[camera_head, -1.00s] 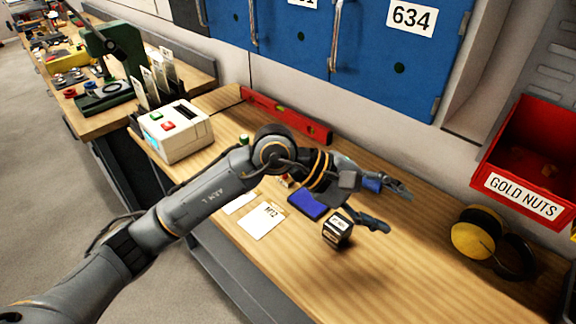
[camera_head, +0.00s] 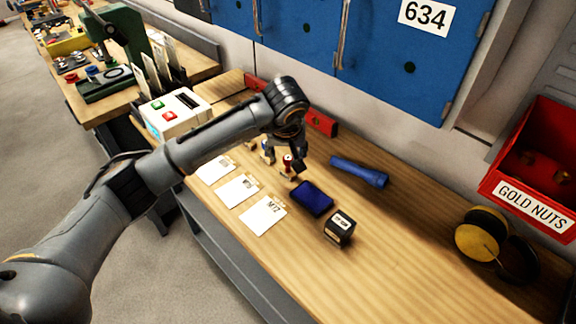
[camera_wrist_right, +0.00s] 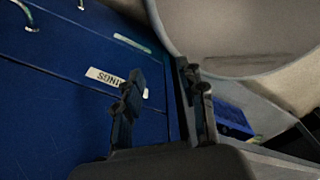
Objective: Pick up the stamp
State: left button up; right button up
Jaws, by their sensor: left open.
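Several small stamps stand on the wooden bench in the head view. One with a red and white handle (camera_head: 288,163) is nearest the blue ink pad (camera_head: 311,198), and one with a blue part (camera_head: 267,155) stands to its left. A third stamp (camera_head: 249,146) is partly hidden by my arm. My left gripper (camera_head: 285,159) points down with its fingers apart, around or just above the red-handled stamp; contact cannot be told. My right gripper (camera_wrist_right: 160,70) shows in the right wrist view, fingers apart and empty.
White cards (camera_head: 263,215) lie along the front edge. A white button box (camera_head: 176,113) and red level (camera_head: 321,123) stand left and behind.

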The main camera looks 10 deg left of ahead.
aim_at(288, 159)
pick_arm(q)
jog(key=shift+w+f+p, duration=0.2)
jog(key=shift+f+p, duration=0.2)
jog(key=shift+f, duration=0.05)
jog(key=p+x, duration=0.1)
jog(key=x, duration=0.2)
jog(key=shift+w+d+f+p, duration=0.1)
jog(key=shift+w+f+p, duration=0.15)
jog(key=shift+w+p, duration=0.1)
jog(key=shift+w+f, duration=0.15)
jog(key=shift+f, duration=0.3)
jog(key=shift+c, duration=0.2)
grip_shut()
